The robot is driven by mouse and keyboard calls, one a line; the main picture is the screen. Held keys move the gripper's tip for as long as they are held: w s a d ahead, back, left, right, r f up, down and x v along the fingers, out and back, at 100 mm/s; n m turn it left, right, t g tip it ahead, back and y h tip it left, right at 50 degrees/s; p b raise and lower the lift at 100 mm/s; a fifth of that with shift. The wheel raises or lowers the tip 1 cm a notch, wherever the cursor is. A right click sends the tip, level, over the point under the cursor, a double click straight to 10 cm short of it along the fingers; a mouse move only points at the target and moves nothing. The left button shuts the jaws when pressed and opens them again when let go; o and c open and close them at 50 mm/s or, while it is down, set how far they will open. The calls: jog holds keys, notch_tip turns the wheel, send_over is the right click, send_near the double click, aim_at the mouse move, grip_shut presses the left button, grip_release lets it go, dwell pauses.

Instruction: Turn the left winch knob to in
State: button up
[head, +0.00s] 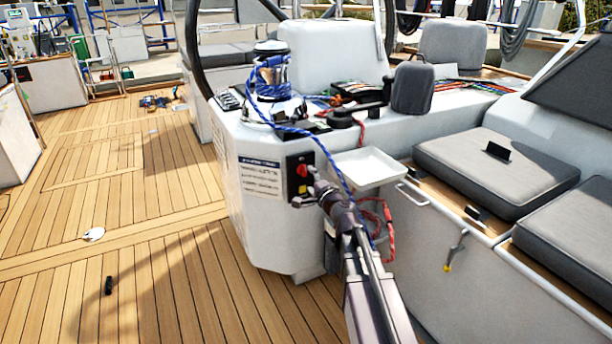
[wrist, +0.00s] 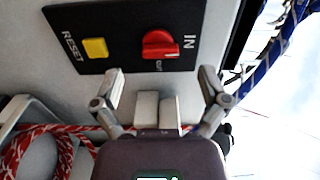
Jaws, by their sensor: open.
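The red winch knob (wrist: 160,44) sits on a black panel (wrist: 110,30) with an IN label to its right and a small OUT label below it in the wrist view. Its bar lies roughly left to right there; which end is the pointer is unclear. A yellow button (wrist: 95,48) marked RESET is on the same panel. In the head view the knob (head: 302,170) shows on the front of the white console. My gripper (wrist: 161,76) is open and empty, its fingertips just below the knob in the wrist view, apart from it. My gripper (head: 304,195) partly covers the panel in the head view.
A blue rope (head: 320,150) hangs from the winch (head: 270,72) down past my arm. A white tray (head: 368,167) juts out right of the panel. A red-and-white rope coil (wrist: 40,150) is at the wrist view's lower left. Open deck lies to the left.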

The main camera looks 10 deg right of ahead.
jog(key=v, duration=0.7)
jog(key=shift+s, duration=0.2)
jog(key=shift+a, duration=0.1)
jog(key=s+a+f+n+g+y+p, duration=0.2)
jog(key=s+a+f+n+g+p, duration=0.4)
jog(key=a+n+g, duration=0.4)
jog(key=s+d+f+n+g+h+p, duration=0.1)
jog(key=s+d+n+g+h+p, duration=0.2)
jog(key=s, duration=0.4)
jog(key=s+d+f+n+g+h+p, duration=0.1)
jog(key=s+d+n+g+h, duration=0.1)
jog(key=s+d+g+h, duration=0.3)
notch_tip(320, 180, up, 37)
jog(key=s+a+y+p, duration=0.1)
jog(key=p, duration=3.6)
jog(key=shift+a+t+p, duration=0.2)
jog(key=shift+t+p, duration=0.1)
